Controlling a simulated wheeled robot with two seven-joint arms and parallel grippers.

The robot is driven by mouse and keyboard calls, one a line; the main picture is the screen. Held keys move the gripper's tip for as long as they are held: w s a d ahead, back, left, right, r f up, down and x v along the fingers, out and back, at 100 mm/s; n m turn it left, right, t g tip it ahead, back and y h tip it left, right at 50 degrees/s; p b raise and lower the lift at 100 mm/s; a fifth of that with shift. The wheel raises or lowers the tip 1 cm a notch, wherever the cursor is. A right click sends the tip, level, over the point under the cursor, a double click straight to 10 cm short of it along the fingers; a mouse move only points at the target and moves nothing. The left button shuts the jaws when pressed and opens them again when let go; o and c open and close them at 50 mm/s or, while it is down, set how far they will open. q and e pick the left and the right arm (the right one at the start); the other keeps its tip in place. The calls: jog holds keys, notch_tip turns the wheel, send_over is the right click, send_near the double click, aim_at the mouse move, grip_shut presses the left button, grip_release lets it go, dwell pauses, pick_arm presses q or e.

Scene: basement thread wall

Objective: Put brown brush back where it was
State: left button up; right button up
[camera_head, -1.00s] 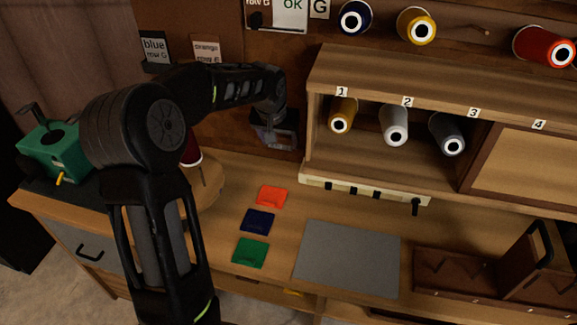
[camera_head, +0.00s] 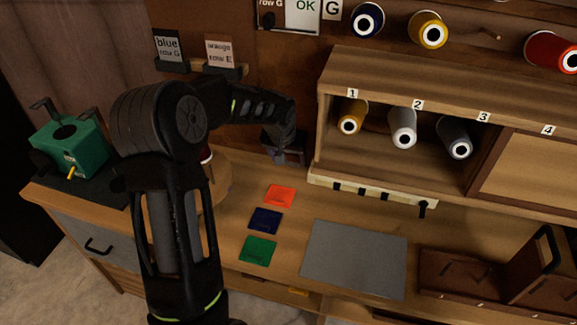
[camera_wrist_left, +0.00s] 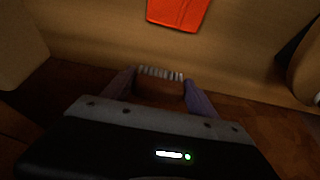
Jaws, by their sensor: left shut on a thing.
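My left gripper (camera_head: 286,156) is at the back of the bench, just left of the numbered shelf. In the left wrist view its two fingers (camera_wrist_left: 158,92) are shut on the brown brush (camera_wrist_left: 158,91), whose dark body is between them. A row of pale bristles (camera_wrist_left: 161,73) shows at the fingertips. In the head view I cannot make out the brush, as the gripper is small and dark there. My right gripper is not in view.
The numbered shelf (camera_head: 397,70) holds spools. A slotted strip (camera_head: 372,190) runs below it. Orange (camera_head: 280,196), blue (camera_head: 265,220) and green (camera_head: 258,250) patches and a grey mat (camera_head: 355,258) lie on the bench. A green machine (camera_head: 70,147) stands left.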

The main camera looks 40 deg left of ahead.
aim_at(288, 165)
pick_arm(q)
jog(key=shift+f, duration=1.95)
jog(key=o, duration=1.4)
jog(key=shift+o, duration=0.2)
jog(key=shift+r, duration=0.3)
jog(key=v, duration=1.1)
jog(key=shift+r, duration=0.3)
jog(key=shift+s+d, duration=0.15)
